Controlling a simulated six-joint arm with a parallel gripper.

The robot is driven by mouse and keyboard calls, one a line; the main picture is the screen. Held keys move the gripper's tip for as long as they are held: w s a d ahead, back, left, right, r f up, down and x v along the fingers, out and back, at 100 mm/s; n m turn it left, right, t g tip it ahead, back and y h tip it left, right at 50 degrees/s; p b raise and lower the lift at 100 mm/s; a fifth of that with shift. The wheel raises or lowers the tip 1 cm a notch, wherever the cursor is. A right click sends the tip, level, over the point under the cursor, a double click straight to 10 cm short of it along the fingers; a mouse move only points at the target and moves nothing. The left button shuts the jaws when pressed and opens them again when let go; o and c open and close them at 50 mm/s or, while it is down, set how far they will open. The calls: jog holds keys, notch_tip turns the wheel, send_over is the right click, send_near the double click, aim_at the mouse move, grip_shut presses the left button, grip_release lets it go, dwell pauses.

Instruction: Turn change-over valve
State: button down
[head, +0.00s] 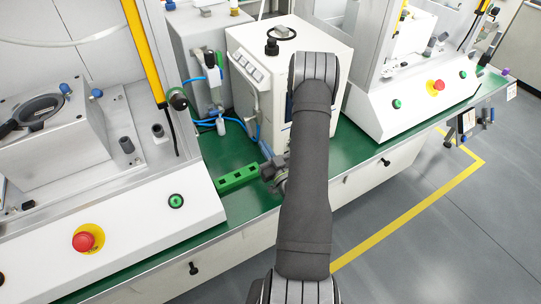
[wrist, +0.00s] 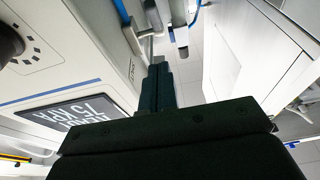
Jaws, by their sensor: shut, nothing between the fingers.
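No part is plainly marked as the change-over valve. A fitting with blue tubes (head: 212,70) stands left of the white box (head: 262,85) in the head view. A blue tube (wrist: 196,12) and grey cylindrical parts (wrist: 180,32) show at the top of the wrist view, beyond my fingertips. My gripper (wrist: 158,68) is shut and empty, with its fingers together beside the white box's face. A black round knob (wrist: 10,45) and a dark display (wrist: 75,112) are on that face, left of the fingers. In the head view my arm hides much of the gripper and this face.
White press stations stand left (head: 130,235) and right (head: 405,105), with red stop buttons. A grey cabinet (head: 190,40) stands behind the tubes. Open floor lies at the right front.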

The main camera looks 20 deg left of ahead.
aim_at(250, 131)
jog(key=w+a, duration=0.2)
jog(key=w+a+f, duration=0.1)
jog(key=w+a, duration=0.2)
jog(key=shift+f, duration=0.15)
jog(key=shift+w+a+f, duration=0.2)
jog(key=shift+f, duration=0.1)
dwell(0.4)
